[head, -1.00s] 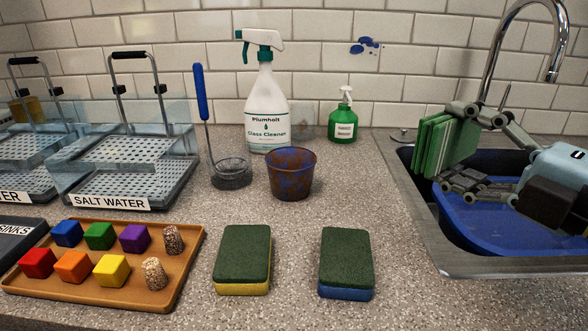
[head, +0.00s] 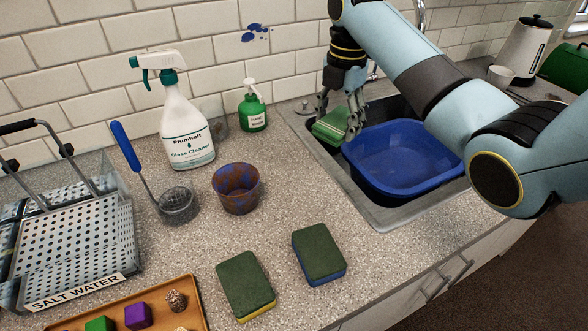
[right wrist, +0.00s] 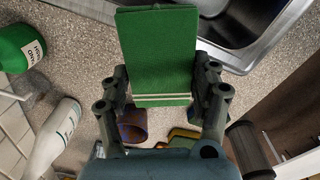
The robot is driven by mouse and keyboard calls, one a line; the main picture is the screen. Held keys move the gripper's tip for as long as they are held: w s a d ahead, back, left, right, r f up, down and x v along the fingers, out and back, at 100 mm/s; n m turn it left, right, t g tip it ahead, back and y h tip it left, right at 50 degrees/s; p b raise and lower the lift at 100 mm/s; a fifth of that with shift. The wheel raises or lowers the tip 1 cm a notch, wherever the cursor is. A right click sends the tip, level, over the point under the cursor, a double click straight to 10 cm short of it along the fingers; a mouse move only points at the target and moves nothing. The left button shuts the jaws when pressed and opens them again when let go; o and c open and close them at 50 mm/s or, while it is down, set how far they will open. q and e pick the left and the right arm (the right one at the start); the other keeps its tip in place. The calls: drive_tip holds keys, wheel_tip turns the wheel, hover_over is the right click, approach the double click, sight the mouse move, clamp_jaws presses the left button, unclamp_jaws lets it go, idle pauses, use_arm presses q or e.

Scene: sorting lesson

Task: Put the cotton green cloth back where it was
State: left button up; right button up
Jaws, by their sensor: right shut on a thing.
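The folded green cloth (head: 331,125) shows at the back left corner of the sink, left of the blue basin. It also fills the upper middle of the right wrist view (right wrist: 158,48), with pale stripes near one edge. My right gripper (head: 338,112) points down and is shut on the cloth, its fingers on either side of it. In the right wrist view my right gripper (right wrist: 162,92) shows both dark fingers against the cloth's sides. I cannot tell whether the cloth touches the sink. My left gripper is not in view.
The blue basin (head: 405,160) sits in the sink (head: 385,217). A green soap bottle (head: 252,110), a glass cleaner bottle (head: 187,130) and a mottled cup (head: 236,188) stand left of it. Two sponges (head: 319,252) (head: 244,284) lie in front. A kettle (head: 522,55) stands at the right.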

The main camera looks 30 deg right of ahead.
drive_tip(key=shift+s+r, duration=0.25)
drive_tip(key=shift+r, duration=0.1)
drive_tip(key=p, duration=0.3)
hover_over(292, 189)
wheel_tip(292, 189, down, 7)
drive_tip(key=shift+d+r, duration=0.15)
drive_tip(key=shift+f, duration=2.15)
drive_tip(key=o, duration=1)
wheel_tip(292, 189, up, 12)
drive_tip(key=shift+r, duration=0.1)
